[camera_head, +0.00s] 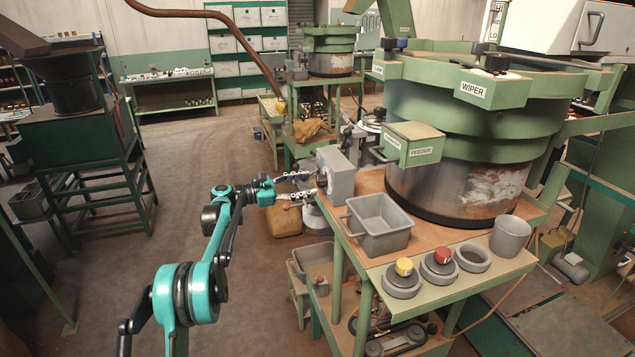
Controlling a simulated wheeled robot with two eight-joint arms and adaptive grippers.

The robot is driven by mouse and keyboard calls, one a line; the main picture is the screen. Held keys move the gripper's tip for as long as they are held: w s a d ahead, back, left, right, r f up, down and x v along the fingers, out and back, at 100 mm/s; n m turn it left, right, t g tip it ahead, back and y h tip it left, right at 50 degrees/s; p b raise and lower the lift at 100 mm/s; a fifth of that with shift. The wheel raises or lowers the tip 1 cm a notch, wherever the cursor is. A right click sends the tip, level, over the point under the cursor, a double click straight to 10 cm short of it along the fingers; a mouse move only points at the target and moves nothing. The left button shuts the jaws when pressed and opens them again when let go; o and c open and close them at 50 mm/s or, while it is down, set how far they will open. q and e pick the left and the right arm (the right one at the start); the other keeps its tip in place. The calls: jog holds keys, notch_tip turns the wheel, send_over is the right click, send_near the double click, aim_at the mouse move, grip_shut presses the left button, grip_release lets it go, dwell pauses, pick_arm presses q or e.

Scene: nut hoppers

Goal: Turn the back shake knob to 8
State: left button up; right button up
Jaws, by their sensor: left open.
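A grey control box (340,173) stands on the back left edge of the green hopper table (374,182). Its left face is turned toward my left gripper. No knob or number scale can be made out on it at this size, so I cannot read any setting. My left gripper (311,186) is open, its two fingers pointing right at the box's left face. The fingertips are very close to that face; I cannot tell whether they touch anything. My right gripper is not in view.
A grey bin (379,224), a yellow button (404,267), a red button (442,252) and a grey cup (509,236) stand on the table's front part. The large hopper bowl (460,190) rises behind.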

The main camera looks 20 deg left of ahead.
aim_at(318, 182)
pick_arm(q)
jog(key=shift+x, duration=1.85)
jog(key=shift+c, duration=0.4)
jog(key=c, duration=1.1)
